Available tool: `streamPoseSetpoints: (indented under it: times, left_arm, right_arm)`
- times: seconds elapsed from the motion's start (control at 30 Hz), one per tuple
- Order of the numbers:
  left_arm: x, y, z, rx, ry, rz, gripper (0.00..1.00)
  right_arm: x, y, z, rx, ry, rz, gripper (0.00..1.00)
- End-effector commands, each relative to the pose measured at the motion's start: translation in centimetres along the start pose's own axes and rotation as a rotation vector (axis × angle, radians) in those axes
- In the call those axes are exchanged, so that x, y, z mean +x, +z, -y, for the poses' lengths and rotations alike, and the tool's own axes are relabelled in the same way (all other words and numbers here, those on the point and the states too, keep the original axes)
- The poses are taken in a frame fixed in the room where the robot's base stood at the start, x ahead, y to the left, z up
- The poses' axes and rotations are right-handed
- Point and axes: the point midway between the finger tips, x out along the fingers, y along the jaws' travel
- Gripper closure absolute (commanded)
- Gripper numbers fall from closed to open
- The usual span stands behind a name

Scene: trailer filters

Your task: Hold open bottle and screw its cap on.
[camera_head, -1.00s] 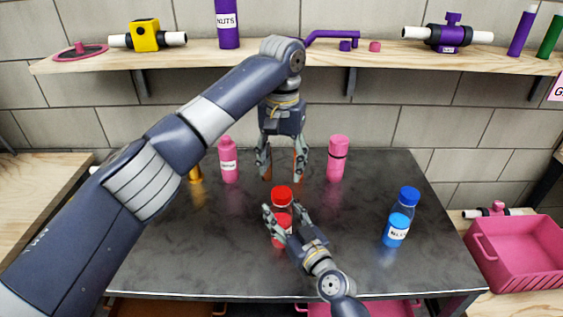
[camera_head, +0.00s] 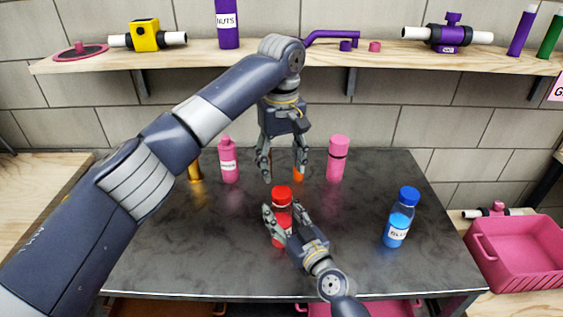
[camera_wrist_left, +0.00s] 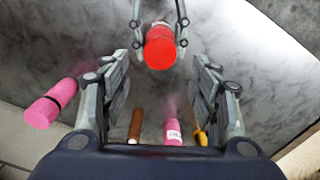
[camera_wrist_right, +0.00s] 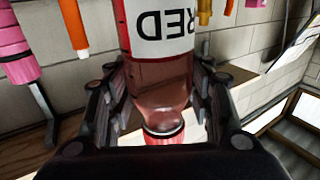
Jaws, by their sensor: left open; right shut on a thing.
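The cap also shows in the left wrist view (camera_wrist_left: 160,47) and the right wrist view (camera_wrist_right: 165,136). My right gripper (camera_head: 286,217) is shut around the bottle's body, below the cap. My left gripper (camera_head: 283,172) points down, open and empty, behind and above the cap, apart from it.
A blue bottle (camera_head: 397,222) stands at the right. Pink bottles stand at the back left (camera_head: 228,162) and back right (camera_head: 337,160). An orange one (camera_head: 299,166) is partly hidden behind my left gripper, and a yellow one (camera_head: 195,172) by my arm. A shelf (camera_head: 270,52) runs above.

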Motion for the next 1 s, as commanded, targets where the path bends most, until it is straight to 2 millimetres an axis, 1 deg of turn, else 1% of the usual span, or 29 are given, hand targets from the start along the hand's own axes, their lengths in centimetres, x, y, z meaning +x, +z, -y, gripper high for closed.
streamPoseSetpoints:
  times: [0.17,0.4,0.53,0.7,0.97,1.0]
  left_arm:
    - [1.8,0.0,0.1,-0.001,-0.003,0.002,0.44]
    - [5.6,0.0,0.1,-0.001,-0.003,0.002,0.44]
    - [7.0,0.0,0.1,-0.001,-0.002,0.002,0.44]
    - [7.9,0.0,0.0,0.0,0.0,0.001,0.44]
    - [8.0,0.0,0.0,0.0,0.0,0.001,0.44]
    - [8.0,0.0,0.1,0.0,-0.001,0.001,0.51]
  right_arm:
    - [0.0,0.1,0.0,0.0,0.0,0.001,1.0]
    - [0.0,0.0,0.0,0.0,0.0,0.001,1.0]
    - [0.0,0.0,0.0,0.0,0.0,0.001,1.0]
    - [0.0,0.0,0.0,0.0,0.0,0.001,1.0]
    - [0.0,0.1,0.0,0.0,0.0,0.001,1.0]
    - [0.0,0.1,0.0,0.0,0.0,0.001,1.0]
